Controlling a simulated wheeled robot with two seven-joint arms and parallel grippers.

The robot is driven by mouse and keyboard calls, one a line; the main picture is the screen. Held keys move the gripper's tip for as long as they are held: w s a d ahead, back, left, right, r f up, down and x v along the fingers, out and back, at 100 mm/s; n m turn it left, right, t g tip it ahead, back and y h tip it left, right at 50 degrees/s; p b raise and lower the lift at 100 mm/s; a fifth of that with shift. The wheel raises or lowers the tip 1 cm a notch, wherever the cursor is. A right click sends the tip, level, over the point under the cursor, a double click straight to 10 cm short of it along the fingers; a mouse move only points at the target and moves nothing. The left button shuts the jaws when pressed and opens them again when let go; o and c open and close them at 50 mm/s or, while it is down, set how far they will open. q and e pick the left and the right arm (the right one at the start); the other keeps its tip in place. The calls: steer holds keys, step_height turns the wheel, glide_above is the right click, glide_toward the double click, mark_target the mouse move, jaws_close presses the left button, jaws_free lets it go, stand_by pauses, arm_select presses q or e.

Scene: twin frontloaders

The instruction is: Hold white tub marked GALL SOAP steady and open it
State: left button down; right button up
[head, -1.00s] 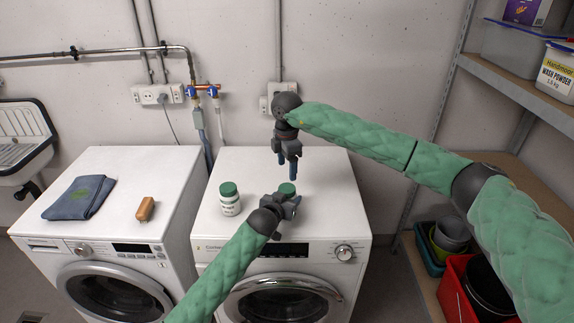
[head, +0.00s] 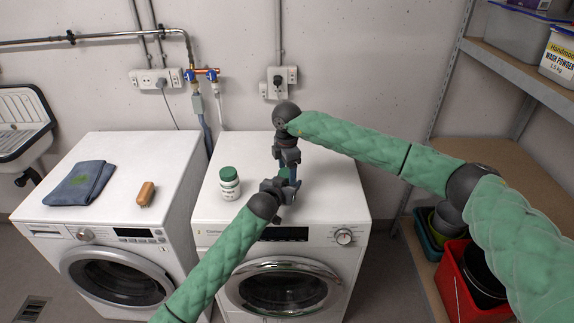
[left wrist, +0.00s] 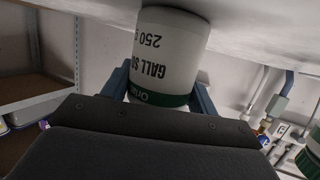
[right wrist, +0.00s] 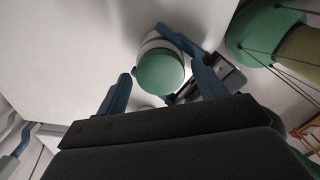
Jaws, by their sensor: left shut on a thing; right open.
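The white GALL SOAP tub stands upright on the right washing machine (head: 335,185). In the left wrist view the tub (left wrist: 168,45) appears upside down with its label readable. My left gripper (head: 284,189) is shut around its sides; its blue fingers also show in the left wrist view (left wrist: 160,88). My right gripper (head: 287,168) is above the tub, pointing down, and hides most of it in the head view. In the right wrist view the green lid (right wrist: 160,73) lies between the open fingers of my right gripper (right wrist: 163,80), with a gap at the left finger.
A second white tub with a green lid (head: 229,185) stands left of my grippers. A folded blue cloth (head: 78,185) and a brown brush (head: 146,193) lie on the left washing machine (head: 115,205). Shelves (head: 500,75) stand at the right. The machine's back left is clear.

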steer(key=c, duration=1)
steer(key=n, duration=1)
steer(key=shift+w+r+n, duration=0.1)
steer(key=shift+n, duration=0.3)
steer(key=n, duration=0.9)
steer(key=o, duration=1.1)
steer(key=shift+c, duration=0.2)
